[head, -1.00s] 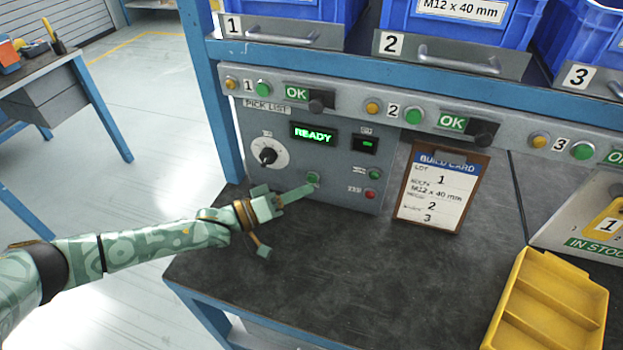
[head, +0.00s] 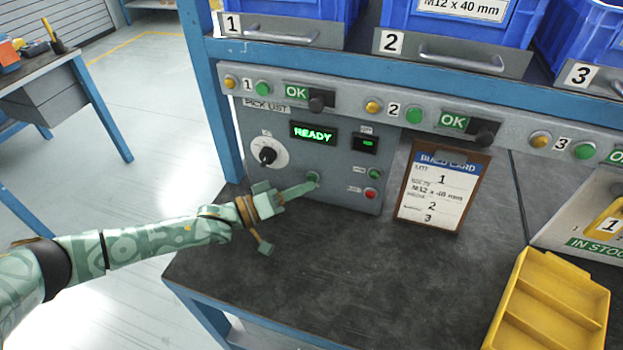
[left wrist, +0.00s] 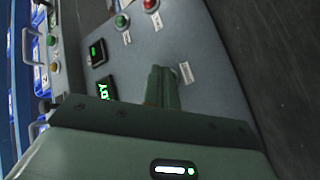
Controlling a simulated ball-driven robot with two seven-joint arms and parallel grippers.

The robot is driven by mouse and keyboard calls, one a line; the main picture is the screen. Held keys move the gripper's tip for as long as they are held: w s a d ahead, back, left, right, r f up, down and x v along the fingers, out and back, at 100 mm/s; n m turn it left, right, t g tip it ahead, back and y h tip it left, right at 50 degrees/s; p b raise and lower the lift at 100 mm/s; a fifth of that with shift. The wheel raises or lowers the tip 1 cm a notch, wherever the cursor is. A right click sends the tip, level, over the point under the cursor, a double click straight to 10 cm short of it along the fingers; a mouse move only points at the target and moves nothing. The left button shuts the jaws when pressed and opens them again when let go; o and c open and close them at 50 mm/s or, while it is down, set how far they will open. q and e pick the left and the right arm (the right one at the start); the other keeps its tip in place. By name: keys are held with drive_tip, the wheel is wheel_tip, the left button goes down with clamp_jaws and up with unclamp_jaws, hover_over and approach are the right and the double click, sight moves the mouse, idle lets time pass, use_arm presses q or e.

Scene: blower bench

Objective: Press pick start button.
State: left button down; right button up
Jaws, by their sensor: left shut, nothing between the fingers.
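The grey pick list panel (head: 335,165) stands at the back of the bench, its display (head: 313,133) reading READY in green. A green button (head: 313,177) sits low on the panel, by the fingertips of my left gripper (head: 308,185). The gripper is shut and empty, its tips at or very near that button; I cannot tell whether they touch or press it. In the left wrist view the shut fingers (left wrist: 160,85) point at the panel and hide most of what lies at their tips. My right gripper is not in view.
A white dial (head: 268,153), another green button (head: 375,174) and a red button (head: 372,194) are also on the panel. A build card clipboard (head: 440,188) leans to the right. A yellow tray (head: 550,310) stands at front right. The bench front is clear.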

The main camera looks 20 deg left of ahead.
use_arm(q)
drive_tip(key=shift+w, duration=0.35)
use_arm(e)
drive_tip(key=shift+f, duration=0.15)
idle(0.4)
use_arm(q)
drive_tip(key=shift+r, duration=0.1)
drive_tip(key=shift+s+p, duration=0.4)
drive_tip(key=shift+s, duration=0.4)
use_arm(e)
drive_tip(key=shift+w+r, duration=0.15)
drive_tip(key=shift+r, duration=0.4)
